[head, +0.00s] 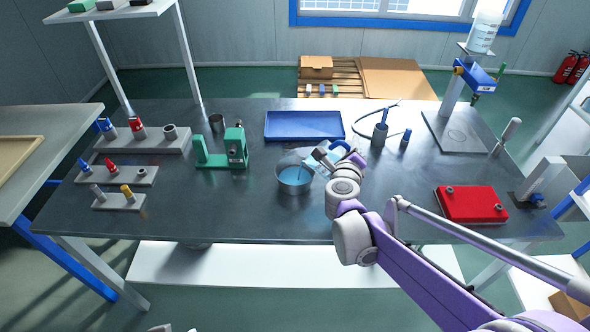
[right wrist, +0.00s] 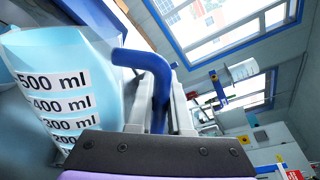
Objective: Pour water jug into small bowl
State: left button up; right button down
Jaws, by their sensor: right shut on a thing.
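The small bowl (head: 294,187) is a round metal bowl near the middle of the dark table, with blue water inside. The water jug (head: 338,145) is clear with a blue handle and is tilted to the left, its mouth over the bowl. A thin blue streak above the bowl looks like water falling. My right gripper (head: 326,158) is shut on the jug's handle. In the right wrist view the jug (right wrist: 60,95) shows volume labels and pale blue contents, and its blue handle (right wrist: 150,70) lies between the fingers. My left gripper is not in view.
A blue tray (head: 304,125) lies behind the bowl. A red block (head: 471,204) is at the right. The table front left of the bowl is clear.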

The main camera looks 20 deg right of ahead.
jog(key=shift+w+a+r+n, duration=0.1)
jog(key=shift+w+a+n, duration=0.1)
jog(key=shift+n, duration=0.1)
dwell(1.4)
jog(key=d+m, duration=0.1)
jog(key=s+f+m, duration=0.1)
jog(key=shift+s+d+f+m+t, duration=0.15)
jog(key=shift+s+d+m+t, duration=0.15)
jog(key=shift+d+m, duration=0.1)
jog(key=s+d+f+m+t+p, duration=0.1)
jog(key=s+d+f+m+p, duration=0.2)
jog(key=m, duration=0.4)
jog(key=shift+s+d+f+m+t, duration=0.3)
jog(key=shift+s+d+f, duration=0.2)
jog(key=shift+d, duration=0.65)
jog(key=shift+f, duration=0.1)
jog(key=shift+w+a, duration=0.1)
